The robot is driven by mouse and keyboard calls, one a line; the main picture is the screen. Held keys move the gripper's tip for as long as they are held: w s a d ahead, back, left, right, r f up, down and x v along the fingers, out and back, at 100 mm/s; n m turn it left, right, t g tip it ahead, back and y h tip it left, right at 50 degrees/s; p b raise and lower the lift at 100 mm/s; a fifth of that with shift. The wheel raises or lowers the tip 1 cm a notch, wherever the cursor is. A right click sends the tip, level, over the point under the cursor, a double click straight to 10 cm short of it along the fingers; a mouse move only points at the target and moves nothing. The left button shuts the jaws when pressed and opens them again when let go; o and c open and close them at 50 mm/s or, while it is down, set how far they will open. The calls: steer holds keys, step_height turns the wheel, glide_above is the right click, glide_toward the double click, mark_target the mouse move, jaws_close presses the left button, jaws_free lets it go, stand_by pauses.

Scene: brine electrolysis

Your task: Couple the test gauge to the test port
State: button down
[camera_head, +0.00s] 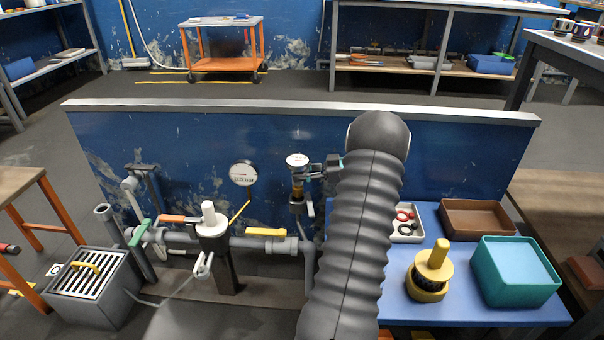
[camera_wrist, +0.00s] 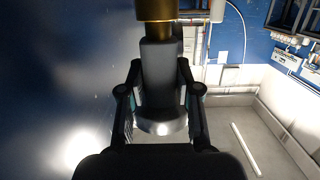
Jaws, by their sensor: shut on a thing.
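The test gauge (camera_head: 297,160), with a white round dial facing up, is held beside the blue panel in the head view. My gripper (camera_head: 318,171) reaches it from the right and is shut on its body below the dial. In the wrist view, my gripper (camera_wrist: 160,110) has its fingers on both sides of the grey gauge body (camera_wrist: 158,75). A brass fitting (camera_head: 298,191) sits below the gauge, directly above a grey pipe piece (camera_head: 305,209) that looks like the test port. The brass also shows in the wrist view (camera_wrist: 154,9). I cannot tell whether the threads are engaged.
Another dial gauge (camera_head: 243,174) stands left on the pipework. A grey pipe (camera_head: 180,237) with coloured levers runs below. A blue table (camera_head: 470,313) at right carries a teal bin (camera_head: 515,285), a brown tray (camera_head: 486,232), a small tray of rings (camera_head: 400,238) and a yellow-handled part (camera_head: 432,265).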

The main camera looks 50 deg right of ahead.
mark_target(301, 186)
steer(key=shift+f, duration=2.4)
stand_by(2.8)
steer(key=c, duration=0.7)
jaws_free()
steer(key=shift+s, duration=0.1)
steer(key=v, duration=0.8)
steer(key=shift+r, duration=0.25)
